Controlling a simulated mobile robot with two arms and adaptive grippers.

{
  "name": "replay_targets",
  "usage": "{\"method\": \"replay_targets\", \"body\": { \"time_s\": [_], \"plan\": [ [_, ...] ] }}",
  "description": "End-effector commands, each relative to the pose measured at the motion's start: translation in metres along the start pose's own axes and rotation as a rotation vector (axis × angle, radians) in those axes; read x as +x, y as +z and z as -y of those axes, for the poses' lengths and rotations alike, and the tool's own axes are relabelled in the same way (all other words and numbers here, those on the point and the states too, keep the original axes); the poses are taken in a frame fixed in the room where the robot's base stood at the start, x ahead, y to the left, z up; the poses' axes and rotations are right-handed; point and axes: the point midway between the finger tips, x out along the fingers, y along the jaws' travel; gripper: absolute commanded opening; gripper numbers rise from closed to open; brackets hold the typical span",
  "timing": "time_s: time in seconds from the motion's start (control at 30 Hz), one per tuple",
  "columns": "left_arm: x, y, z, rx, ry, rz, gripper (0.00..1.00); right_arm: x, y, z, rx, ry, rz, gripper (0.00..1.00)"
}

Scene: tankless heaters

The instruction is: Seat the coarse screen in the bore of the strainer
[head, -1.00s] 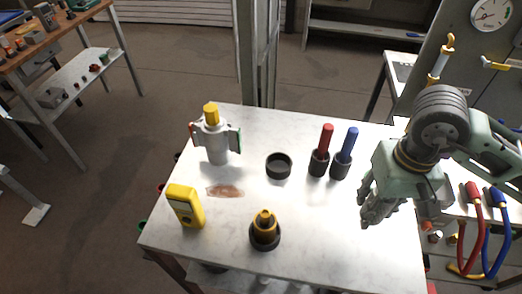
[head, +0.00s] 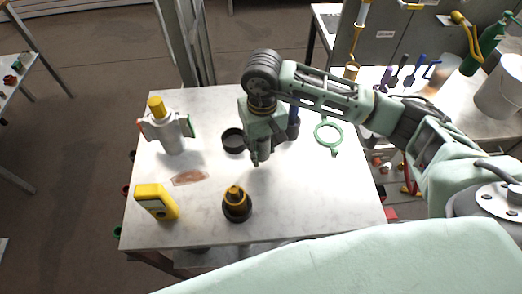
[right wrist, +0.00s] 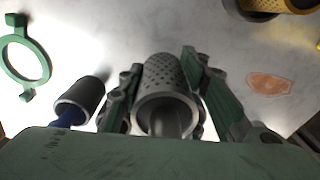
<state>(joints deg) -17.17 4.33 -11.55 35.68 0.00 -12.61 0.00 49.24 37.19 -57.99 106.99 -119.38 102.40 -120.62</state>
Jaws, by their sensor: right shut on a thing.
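The coarse screen (right wrist: 163,78) is a grey cylinder pierced with holes. It sits between the fingers of my right gripper, its open end towards the camera in the right wrist view. In the head view my right gripper (head: 258,158) hangs over the table, just right of a dark round ring (head: 233,141); its fingers partly hide what they hold. A grey body (head: 168,135) with side ports and a yellow top stands at the table's left; it looks like the strainer, but its bore does not show. My left gripper is not in view.
A brass piece in a dark cup (head: 237,205) stands at the front. A yellow meter (head: 157,201) and a brown patch (head: 189,177) lie left. A blue-handled tool (head: 294,114) stands behind the gripper, a green ring (head: 329,134) to its right. The table's right front is clear.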

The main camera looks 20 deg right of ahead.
Motion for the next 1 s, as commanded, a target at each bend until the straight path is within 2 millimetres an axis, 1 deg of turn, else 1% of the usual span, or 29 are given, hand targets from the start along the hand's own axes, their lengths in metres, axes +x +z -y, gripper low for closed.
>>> {"method": "replay_targets", "body": {
  "time_s": [0.07, 0.2, 0.33, 0.4, 0.6, 0.77, 0.8, 1.0],
  "plan": [
    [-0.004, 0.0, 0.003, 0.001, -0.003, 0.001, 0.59, 0.004, -0.001, 0.002, 0.0, 0.0, 0.003, 0.03],
    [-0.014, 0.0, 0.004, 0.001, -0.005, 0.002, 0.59, 0.024, 0.001, 0.001, 0.001, 0.002, 0.007, 0.03],
    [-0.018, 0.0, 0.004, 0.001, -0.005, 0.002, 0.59, 0.038, 0.0, 0.001, 0.0, 0.001, 0.002, 0.03],
    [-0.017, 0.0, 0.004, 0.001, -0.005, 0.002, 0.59, 0.041, -0.001, 0.001, -0.001, 0.0, 0.0, 0.03],
    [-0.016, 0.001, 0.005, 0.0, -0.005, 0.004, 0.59, 0.042, -0.001, 0.001, -0.001, 0.0, -0.001, 0.03],
    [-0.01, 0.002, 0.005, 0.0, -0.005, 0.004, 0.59, 0.046, -0.001, 0.001, -0.001, 0.001, -0.001, 0.03],
    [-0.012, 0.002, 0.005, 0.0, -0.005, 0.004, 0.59, 0.044, -0.001, 0.001, 0.0, 0.001, -0.001, 0.35],
    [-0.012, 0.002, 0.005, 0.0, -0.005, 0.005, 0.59, 0.044, -0.001, 0.001, 0.0, 0.001, 0.0, 0.51]
  ]
}}
